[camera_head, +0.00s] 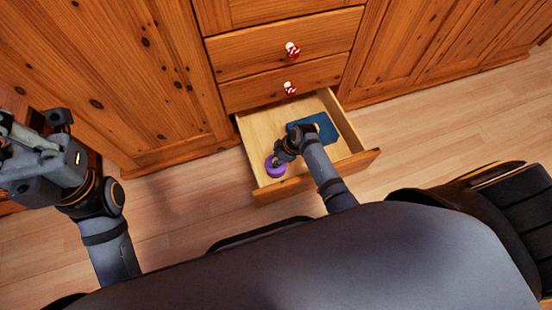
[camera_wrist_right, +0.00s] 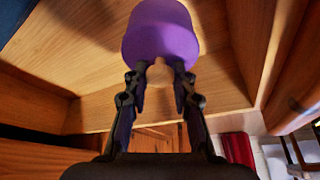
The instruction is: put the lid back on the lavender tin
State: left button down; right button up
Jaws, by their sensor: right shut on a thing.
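A round purple thing (camera_head: 275,168) is in the front left part of the open drawer (camera_head: 258,135), in the head view. In the right wrist view the purple thing (camera_wrist_right: 160,33) fills the top middle, with a small tan knob (camera_wrist_right: 160,72) facing me. My right gripper (camera_head: 281,156) reaches down into the drawer. Its fingertips (camera_wrist_right: 160,82) are shut on the knob. I cannot tell whether the purple shape is the lid alone or the lid with the lavender tin under it. My left gripper (camera_head: 35,155) is far left, outside the drawer, its jaws unclear.
A dark blue flat thing (camera_head: 318,128) lies in the drawer, right of my right gripper. Two closed drawers with red-and-white knobs (camera_head: 292,50) are above. The drawer walls stand close around my right gripper. Wooden floor (camera_head: 420,140) lies clear to the right.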

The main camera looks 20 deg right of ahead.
jog(key=shift+p, duration=0.3)
dwell(0.7)
jog(key=o, duration=1)
jog(key=o, duration=0.5)
